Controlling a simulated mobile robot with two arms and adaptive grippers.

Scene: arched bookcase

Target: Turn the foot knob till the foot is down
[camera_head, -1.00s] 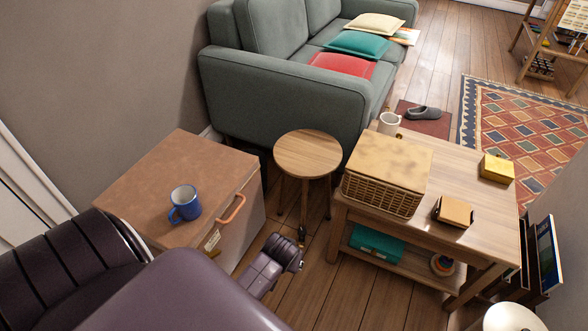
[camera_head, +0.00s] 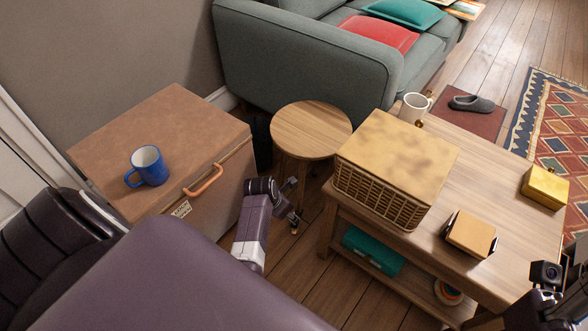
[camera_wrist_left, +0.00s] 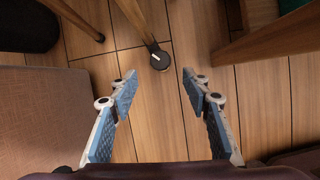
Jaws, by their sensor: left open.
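The round wooden stool (camera_head: 311,130) stands between the box and the low table. In the left wrist view a dark round foot knob (camera_wrist_left: 160,60) with a pale mark sits at the bottom of a stool leg (camera_wrist_left: 133,18), near the floor. My left gripper (camera_wrist_left: 161,88) is open and empty, its two blue-padded fingers on either side of the line to the knob and apart from it. In the head view my left gripper (camera_head: 292,200) is low beside the stool legs and partly hides them. A dark part of my right arm shows at the lower right; its fingers are not clear.
A brown box (camera_head: 170,135) with a blue mug (camera_head: 148,166) on it stands at the left. At the right, the low table (camera_head: 500,205) bears a basket (camera_head: 395,165), a white mug (camera_head: 414,107) and a yellow box (camera_head: 545,187). Bare floor (camera_head: 300,280) lies between.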

